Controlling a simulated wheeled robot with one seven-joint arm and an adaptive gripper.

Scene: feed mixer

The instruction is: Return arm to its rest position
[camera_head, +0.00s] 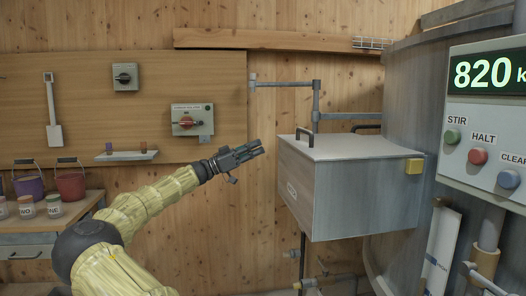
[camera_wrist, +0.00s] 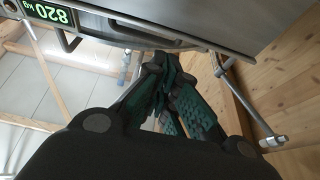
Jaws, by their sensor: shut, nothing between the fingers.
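My gripper (camera_head: 258,148) is at the end of my yellow-sleeved arm, in the middle of the head view, raised and pointing right. Its fingers are shut with nothing between them. In the wrist view my gripper (camera_wrist: 166,95) shows its dark green finger pads close together at the centre. In the head view the fingertips appear left of the grey metal box (camera_head: 350,185), with a visible gap in the picture. My arm reaches up from the lower left.
The grey box with a lidded top adjoins the large mixer drum (camera_head: 410,85). A control panel (camera_head: 490,120) reads 820 at the right. Switch boxes (camera_head: 192,120) hang on the wooden wall. Buckets (camera_head: 70,186) and jars stand on a bench (camera_head: 45,225) at the left.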

